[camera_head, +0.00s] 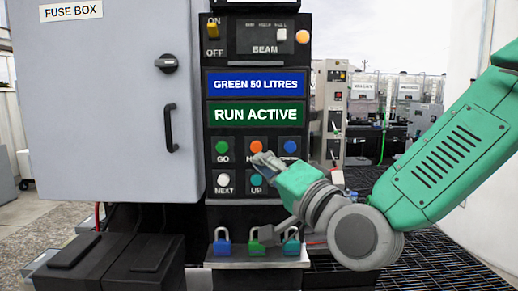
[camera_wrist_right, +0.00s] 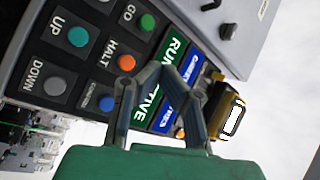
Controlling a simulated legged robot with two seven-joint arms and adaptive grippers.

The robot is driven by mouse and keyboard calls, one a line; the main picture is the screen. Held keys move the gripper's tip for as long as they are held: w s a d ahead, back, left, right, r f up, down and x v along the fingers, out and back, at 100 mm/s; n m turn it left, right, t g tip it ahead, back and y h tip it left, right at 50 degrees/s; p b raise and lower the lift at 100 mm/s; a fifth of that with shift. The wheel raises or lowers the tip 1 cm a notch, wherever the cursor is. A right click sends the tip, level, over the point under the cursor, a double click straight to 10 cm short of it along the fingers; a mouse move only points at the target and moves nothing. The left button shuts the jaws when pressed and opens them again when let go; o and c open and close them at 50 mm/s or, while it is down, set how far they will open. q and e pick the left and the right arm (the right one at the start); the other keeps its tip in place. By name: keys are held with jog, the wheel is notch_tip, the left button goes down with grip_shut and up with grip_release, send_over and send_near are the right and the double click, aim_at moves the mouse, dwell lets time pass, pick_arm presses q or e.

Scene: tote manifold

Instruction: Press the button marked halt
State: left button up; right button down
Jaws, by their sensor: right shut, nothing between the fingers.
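The orange halt button (camera_head: 256,146) sits in the middle of the upper button row on the dark panel, between a green GO button (camera_head: 222,147) and a blue button (camera_head: 290,146). In the wrist view the orange button (camera_wrist_right: 126,62) shows beside its HALT label. My right gripper (camera_head: 262,160) is shut and empty. In the head view its tips overlap the area just below the orange button and hide most of the label. In the wrist view the right gripper's tips (camera_wrist_right: 172,72) lie across the green sign, to the right of the orange button. Contact cannot be told. My left gripper is not in view.
A white NEXT button (camera_head: 223,179) and a teal UP button (camera_head: 256,180) sit below. A DOWN button (camera_wrist_right: 54,86) shows in the wrist view. Several padlocks (camera_head: 222,243) hang beneath. A grey fuse box (camera_head: 100,120) stands left. A green RUN ACTIVE sign (camera_head: 256,115) is above.

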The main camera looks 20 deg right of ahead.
aim_at(251, 146)
jog(key=w, duration=0.2)
jog(key=w+d, duration=0.1)
jog(key=w, duration=0.2)
jog(key=w+d, duration=0.1)
jog(key=w, duration=0.2)
jog(key=shift+w+d+p, duration=0.15)
jog(key=shift+d+p, duration=0.05)
jog(key=shift+p, duration=0.2)
jog(key=shift+a, duration=0.1)
jog(key=shift+w+a, duration=0.15)
jog(key=shift+w, duration=0.2)
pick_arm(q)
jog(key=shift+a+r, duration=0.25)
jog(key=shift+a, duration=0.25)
pick_arm(e)
jog(key=shift+w+a+r, duration=0.15)
jog(key=shift+w+a, duration=0.15)
jog(key=shift+a, duration=0.3)
dwell(0.6)
